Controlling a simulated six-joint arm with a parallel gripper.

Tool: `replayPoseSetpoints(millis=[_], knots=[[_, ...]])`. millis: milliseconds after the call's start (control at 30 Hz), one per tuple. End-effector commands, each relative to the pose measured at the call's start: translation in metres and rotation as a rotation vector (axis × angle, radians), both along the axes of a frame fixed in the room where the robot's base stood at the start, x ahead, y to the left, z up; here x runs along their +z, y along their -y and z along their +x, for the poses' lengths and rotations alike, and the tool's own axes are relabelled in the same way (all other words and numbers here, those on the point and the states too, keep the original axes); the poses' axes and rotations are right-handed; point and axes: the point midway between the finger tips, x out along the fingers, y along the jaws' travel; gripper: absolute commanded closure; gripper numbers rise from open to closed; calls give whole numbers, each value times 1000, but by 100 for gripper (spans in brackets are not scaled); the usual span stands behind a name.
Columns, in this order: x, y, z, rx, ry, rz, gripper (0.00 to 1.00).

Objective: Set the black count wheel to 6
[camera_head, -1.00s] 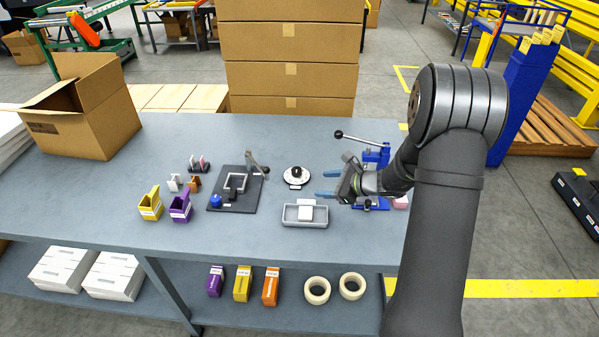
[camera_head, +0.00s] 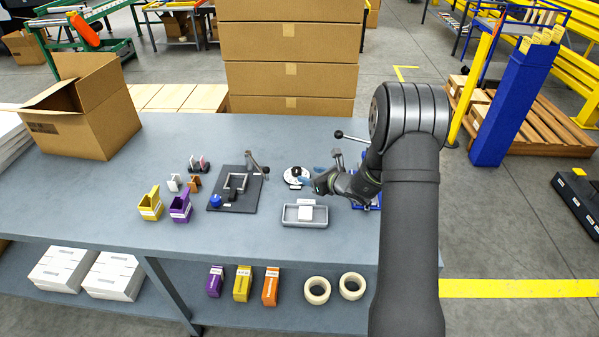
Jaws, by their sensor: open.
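The count wheel is a white dial with a black knob (camera_head: 296,171) on the grey table, right of the black fixture plate. Its markings are too small to read. Whether a fingertip touches the dial, I cannot tell. The dial's right edge is partly hidden by the fingers.
A grey tray with a white block (camera_head: 305,211) lies just in front of the dial. A black plate with a clamp (camera_head: 241,193) stands to the left. A blue lever device (camera_head: 365,199) is partly hidden behind my arm. Yellow and purple holders (camera_head: 150,205) stand further left.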

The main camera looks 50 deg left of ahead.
Motion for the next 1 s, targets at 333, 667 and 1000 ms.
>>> replayPoseSetpoints(millis=[333,667,1000], knots=[[-23,-54,-1,1,1,0,45],[-26,-63,0,0,1,0,45],[-26,-62,0,0,0,0,89]])
